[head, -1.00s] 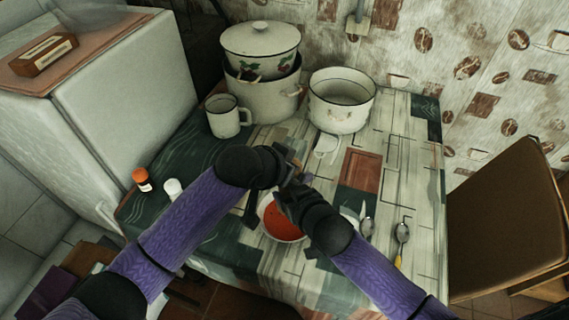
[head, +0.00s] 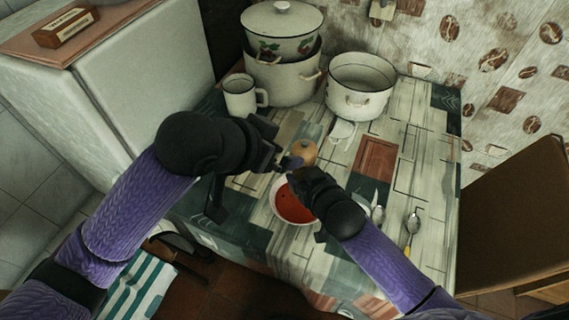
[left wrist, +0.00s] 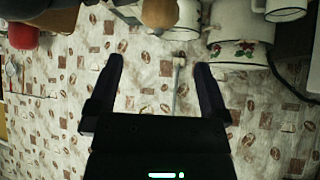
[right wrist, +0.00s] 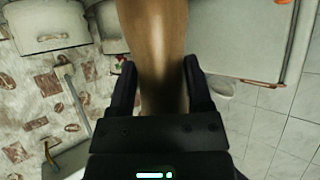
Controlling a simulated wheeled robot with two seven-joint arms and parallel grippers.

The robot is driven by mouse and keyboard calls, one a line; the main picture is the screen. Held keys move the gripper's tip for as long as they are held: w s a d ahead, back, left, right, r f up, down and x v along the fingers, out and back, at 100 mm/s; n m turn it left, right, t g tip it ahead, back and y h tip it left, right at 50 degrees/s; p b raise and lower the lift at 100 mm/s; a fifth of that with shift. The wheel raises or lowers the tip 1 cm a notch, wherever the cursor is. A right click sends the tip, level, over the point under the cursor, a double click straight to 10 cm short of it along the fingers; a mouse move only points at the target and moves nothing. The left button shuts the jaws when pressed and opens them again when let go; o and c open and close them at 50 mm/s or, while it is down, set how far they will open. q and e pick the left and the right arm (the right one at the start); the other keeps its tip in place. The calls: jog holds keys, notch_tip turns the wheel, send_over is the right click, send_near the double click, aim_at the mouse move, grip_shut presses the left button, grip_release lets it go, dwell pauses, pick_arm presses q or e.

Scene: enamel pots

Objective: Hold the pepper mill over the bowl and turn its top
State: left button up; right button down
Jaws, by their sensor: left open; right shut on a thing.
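The wooden pepper mill's rounded top (head: 303,151) shows between my grippers in the head view. My right gripper (head: 297,178) is shut on the mill, whose brown body (right wrist: 155,45) fills the space between the fingers in the right wrist view. The white bowl (head: 284,219) of red food sits on the table below and close to the right gripper. My left gripper (head: 279,158) is open and empty beside the mill top. In the left wrist view the wooden top (left wrist: 158,12) lies beyond the spread fingertips. The mill's lower end is hidden in the head view.
An enamel mug (head: 243,95), a lidded pot (head: 283,30) stacked on another pot (head: 283,82), and an open pot (head: 360,86) stand at the back. Spoons (head: 412,228) lie right of the bowl. A chair (head: 515,220) stands at the right.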

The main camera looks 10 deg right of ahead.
aim_at(304, 151)
pick_arm(q)
jog(key=s+d+r+m+t+y, duration=0.1)
jog(key=s+d+m, duration=0.15)
jog(key=m, duration=0.75)
jog(key=s+d+m+y, duration=0.15)
jog(key=d+m, duration=0.25)
jog(key=m, duration=0.6)
jog(key=w+f+m+t+y, duration=0.1)
jog(key=w+f+m, duration=0.3)
jog(key=w+f+m+t, duration=0.1)
jog(key=w+f+m, duration=0.3)
jog(key=w+f, duration=0.1)
jog(key=shift+w+f+m+y, duration=0.2)
jog(key=shift+m+y, duration=0.1)
jog(key=shift+y, duration=0.05)
jog(key=c, duration=1.1)
jog(key=shift+c, duration=0.2)
jog(key=shift+m, duration=0.3)
